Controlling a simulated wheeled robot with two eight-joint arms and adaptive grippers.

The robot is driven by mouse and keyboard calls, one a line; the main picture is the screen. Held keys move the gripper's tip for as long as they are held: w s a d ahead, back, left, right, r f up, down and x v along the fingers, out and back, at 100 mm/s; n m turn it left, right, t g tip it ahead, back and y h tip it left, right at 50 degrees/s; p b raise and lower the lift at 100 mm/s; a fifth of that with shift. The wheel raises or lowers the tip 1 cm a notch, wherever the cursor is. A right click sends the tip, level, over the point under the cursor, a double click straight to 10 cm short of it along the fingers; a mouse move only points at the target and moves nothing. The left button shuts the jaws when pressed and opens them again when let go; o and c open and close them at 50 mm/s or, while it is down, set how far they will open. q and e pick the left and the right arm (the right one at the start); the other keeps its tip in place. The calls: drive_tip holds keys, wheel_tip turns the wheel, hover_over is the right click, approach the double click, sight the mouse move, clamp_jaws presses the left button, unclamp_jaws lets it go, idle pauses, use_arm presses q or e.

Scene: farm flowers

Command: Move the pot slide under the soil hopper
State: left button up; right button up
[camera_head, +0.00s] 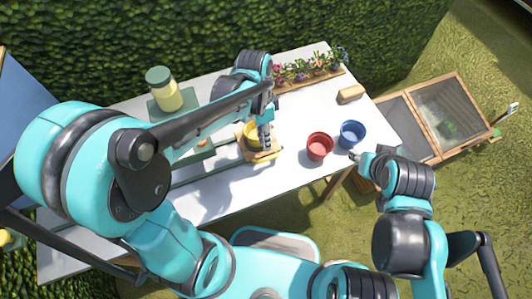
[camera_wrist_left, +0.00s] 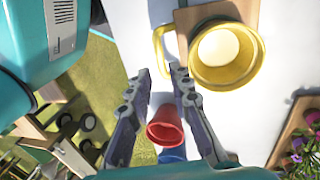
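The pot slide is a wooden board (camera_wrist_left: 188,28) with a yellow pot (camera_wrist_left: 226,52) on it and a yellow loop handle (camera_wrist_left: 159,48) at its side. In the head view the slide (camera_head: 268,156) sits at the end of a green rail (camera_head: 200,180). My left gripper (camera_wrist_left: 160,74) is open, its fingertips on either side of the handle's near end; I cannot tell whether they touch it. In the head view the left gripper (camera_head: 266,146) hangs over the slide, partly hiding the pot. A green-lidded jar (camera_head: 163,90), apparently the hopper, stands left at the back. My right gripper (camera_head: 354,155) is beside the blue pot.
A red pot (camera_head: 319,147) and a blue pot (camera_head: 352,134) stand at the table's right front. A flower tray (camera_head: 310,78) and a tan block (camera_head: 351,93) are behind. A wooden cold frame (camera_head: 449,112) stands right of the table. My left arm hides part of the rail.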

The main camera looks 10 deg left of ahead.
sight(267, 158)
use_arm(q)
drive_tip(key=b+x, duration=0.2)
drive_tip(key=x, duration=0.5)
drive_tip(key=shift+b, duration=0.35)
clamp_jaws()
